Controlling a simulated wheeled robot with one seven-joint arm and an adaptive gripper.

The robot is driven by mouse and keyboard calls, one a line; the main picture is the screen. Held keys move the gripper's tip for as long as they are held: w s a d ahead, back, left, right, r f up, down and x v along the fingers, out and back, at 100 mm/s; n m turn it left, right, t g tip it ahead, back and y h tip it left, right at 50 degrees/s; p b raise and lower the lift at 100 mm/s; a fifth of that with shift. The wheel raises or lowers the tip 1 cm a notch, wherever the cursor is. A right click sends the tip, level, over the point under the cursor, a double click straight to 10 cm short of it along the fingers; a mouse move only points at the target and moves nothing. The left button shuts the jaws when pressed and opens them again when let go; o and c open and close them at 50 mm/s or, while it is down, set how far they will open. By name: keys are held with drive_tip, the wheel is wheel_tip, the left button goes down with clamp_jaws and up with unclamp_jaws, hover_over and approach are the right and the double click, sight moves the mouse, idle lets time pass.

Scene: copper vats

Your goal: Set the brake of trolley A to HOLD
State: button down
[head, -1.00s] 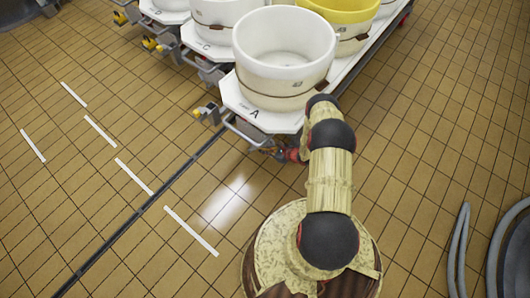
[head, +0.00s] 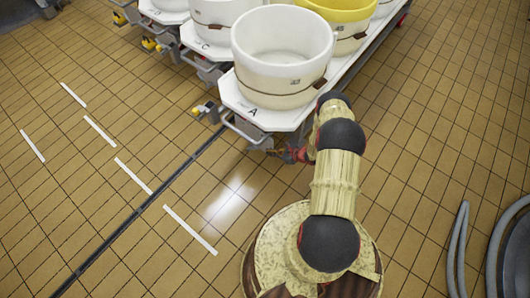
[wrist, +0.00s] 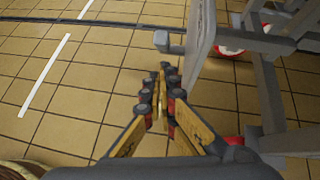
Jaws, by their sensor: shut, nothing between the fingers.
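Trolley A (head: 252,112) is a white platform marked "A", carrying a large white vat (head: 283,50). A grey frame (head: 243,129) projects from its front. A yellow-ended part (head: 203,107) sticks out at its front left corner; I cannot tell whether it is the brake or how it is set. My gripper, low by the trolley's front right and mostly hidden in the head view, shows in the wrist view (wrist: 163,72) with its fingers together and empty. A grey flat plate (wrist: 200,38) stands just right of the fingertips; I cannot tell whether they touch.
Trolley C (head: 205,47) and others stand in a row to the left, with similar yellow parts. A yellow vat (head: 335,12) stands behind the white one. Grey hoses (head: 460,250) lie at the right. The tiled floor with white dashes (head: 133,175) is clear at the left.

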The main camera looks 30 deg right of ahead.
drive_tip(key=p+v, duration=0.2)
drive_tip(key=v, duration=0.5)
drive_tip(key=shift+s+d+r, duration=0.15)
drive_tip(key=shift+s+d, duration=0.1)
drive_tip(key=shift+d, duration=0.05)
drive_tip(key=shift+a, duration=0.1)
